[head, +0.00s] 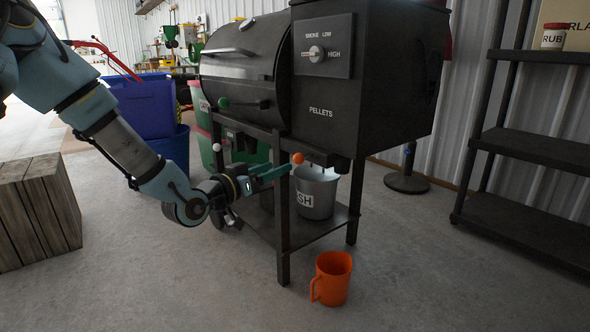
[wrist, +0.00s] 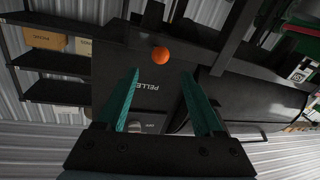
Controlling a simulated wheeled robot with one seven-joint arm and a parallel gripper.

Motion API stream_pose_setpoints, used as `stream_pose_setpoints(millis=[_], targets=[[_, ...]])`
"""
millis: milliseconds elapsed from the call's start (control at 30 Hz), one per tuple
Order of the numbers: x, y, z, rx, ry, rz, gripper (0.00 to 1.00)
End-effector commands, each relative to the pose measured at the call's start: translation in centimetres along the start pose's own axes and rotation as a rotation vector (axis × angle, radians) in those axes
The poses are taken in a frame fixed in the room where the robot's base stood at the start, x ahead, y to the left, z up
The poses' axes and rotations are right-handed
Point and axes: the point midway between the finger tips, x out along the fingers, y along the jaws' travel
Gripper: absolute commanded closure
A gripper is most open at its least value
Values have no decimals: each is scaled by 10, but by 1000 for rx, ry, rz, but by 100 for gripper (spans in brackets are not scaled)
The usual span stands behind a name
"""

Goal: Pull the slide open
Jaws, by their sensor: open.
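A black pellet grill (head: 368,85) stands in the middle of the head view. An orange ball knob (head: 298,158) sits low on its underside, below the PELLETS lettering; I take it to be the slide's knob. The slide itself I cannot make out clearly. My gripper (head: 285,170) is open and empty, with its teal fingers pointing at the knob from the left. In the wrist view, the orange knob (wrist: 161,56) lies just beyond the fingertips (wrist: 160,72), about midway between them. I cannot tell the exact gap; no contact shows.
A grey bucket (head: 316,192) stands on the grill's lower shelf, behind the front leg (head: 282,225). An orange mug (head: 331,278) is on the floor in front. A black shelf rack (head: 535,150) stands right.

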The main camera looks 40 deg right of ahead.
Motion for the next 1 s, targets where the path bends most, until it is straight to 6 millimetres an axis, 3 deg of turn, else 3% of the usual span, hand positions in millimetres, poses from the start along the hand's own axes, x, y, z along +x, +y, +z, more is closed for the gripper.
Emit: stream_pose_setpoints(millis=[500, 700, 967, 1000], targets=[[86, 0, 2, -1, -2, -1, 31], [98, 0, 1, -1, -3, -2, 31], [99, 0, 0, -1, -3, -2, 31], [99, 0, 0, -1, -3, -2, 35]])
